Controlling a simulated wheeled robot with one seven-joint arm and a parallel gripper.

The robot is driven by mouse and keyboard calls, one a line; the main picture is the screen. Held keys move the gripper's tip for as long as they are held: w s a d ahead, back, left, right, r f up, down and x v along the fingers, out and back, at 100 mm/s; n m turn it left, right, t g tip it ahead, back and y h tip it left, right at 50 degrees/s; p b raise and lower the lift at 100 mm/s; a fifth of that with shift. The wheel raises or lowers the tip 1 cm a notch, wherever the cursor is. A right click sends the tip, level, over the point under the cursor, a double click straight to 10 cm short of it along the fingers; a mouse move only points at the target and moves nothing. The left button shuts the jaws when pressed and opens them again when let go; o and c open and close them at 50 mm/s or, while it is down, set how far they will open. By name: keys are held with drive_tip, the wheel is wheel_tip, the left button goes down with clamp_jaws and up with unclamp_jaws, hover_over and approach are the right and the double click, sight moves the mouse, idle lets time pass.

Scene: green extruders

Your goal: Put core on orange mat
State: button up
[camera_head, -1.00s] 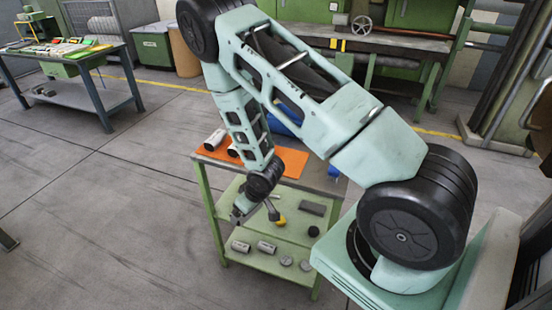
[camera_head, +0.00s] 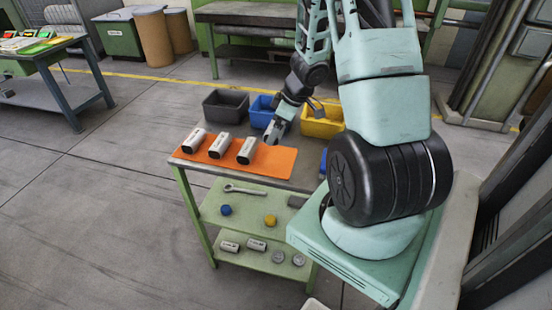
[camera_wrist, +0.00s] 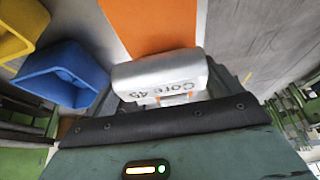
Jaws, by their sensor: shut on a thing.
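The orange mat (camera_wrist: 150,22) shows beyond this core. In the head view the held core is hard to make out. Three similar cores stand in a row on the mat: left (camera_head: 193,140), middle (camera_head: 219,146) and right (camera_head: 247,150). The right one is closest to my gripper. I cannot tell whether the held core touches the mat.
Behind the mat are a dark grey bin (camera_head: 226,105), a blue bin (camera_head: 262,111) and a yellow bin (camera_head: 322,121). The middle shelf (camera_head: 243,205) holds a wrench (camera_head: 245,189) and blue and yellow knobs. The lower shelf holds more cylinders and round parts. The mat's right part is bare.

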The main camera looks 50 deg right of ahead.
sight(275, 160)
drive_tip(key=shift+s+d, duration=0.15)
drive_tip(key=shift+s, duration=0.05)
drive_tip(key=shift+f, duration=0.25)
wheel_tip(275, 160, down, 9)
drive_tip(key=b, duration=0.6)
drive_tip(key=shift+f, duration=0.2)
drive_tip(key=shift+b, duration=0.3)
drive_tip(key=shift+f, duration=0.2)
drive_tip(key=o, duration=1.1)
drive_tip(key=p+v, duration=0.6)
drive_tip(key=v, duration=0.6)
drive_tip(key=shift+r+p, duration=0.25)
drive_tip(key=shift+p, duration=0.05)
